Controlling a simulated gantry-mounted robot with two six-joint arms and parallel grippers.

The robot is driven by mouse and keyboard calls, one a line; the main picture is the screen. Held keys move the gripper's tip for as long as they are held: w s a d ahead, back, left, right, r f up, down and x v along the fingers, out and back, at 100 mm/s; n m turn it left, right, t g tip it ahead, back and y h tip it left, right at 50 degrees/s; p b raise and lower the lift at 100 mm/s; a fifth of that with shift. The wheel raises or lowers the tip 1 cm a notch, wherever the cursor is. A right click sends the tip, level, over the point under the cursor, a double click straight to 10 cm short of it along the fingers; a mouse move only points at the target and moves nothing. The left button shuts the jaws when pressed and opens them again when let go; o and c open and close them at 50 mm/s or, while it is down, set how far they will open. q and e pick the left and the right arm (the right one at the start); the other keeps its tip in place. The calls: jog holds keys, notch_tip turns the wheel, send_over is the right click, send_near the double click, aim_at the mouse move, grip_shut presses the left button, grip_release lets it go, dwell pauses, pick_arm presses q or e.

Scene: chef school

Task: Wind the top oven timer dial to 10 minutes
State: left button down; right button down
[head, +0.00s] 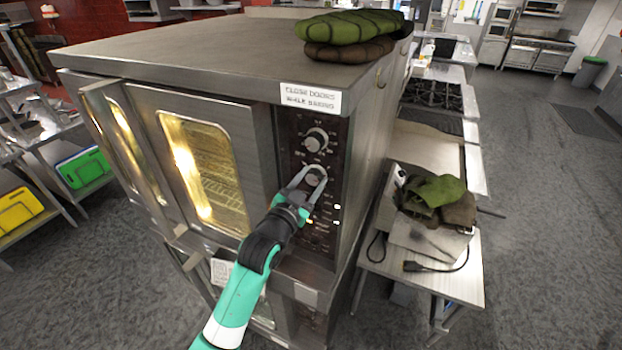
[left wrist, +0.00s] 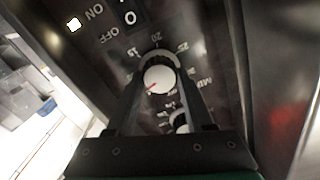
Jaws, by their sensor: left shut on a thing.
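The timer dial (head: 315,177) is the lower of two knobs on the dark control panel (head: 325,225) of the top oven (head: 205,165). I cannot tell surely which number the mark meets. My left gripper (head: 308,173) is shut on the dial, one finger on each side; it also shows in the left wrist view (left wrist: 158,88). My right gripper is out of view.
Another knob (head: 316,140) sits just above the dial. Green and brown oven mitts (head: 350,25) lie on the oven top. A side table (head: 465,285) with a cloth-covered box stands right of the oven. The oven door (head: 210,160) is left of the panel.

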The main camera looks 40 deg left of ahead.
pick_arm(q)
jog(key=shift+d+m+p, duration=0.1)
jog(key=shift+m+p, duration=0.25)
jog(key=shift+m, duration=1.85)
jog(key=shift+c, duration=1.4)
grip_release()
jog(key=b+v, duration=0.1)
jog(key=v, duration=1)
jog(key=shift+s, duration=0.3)
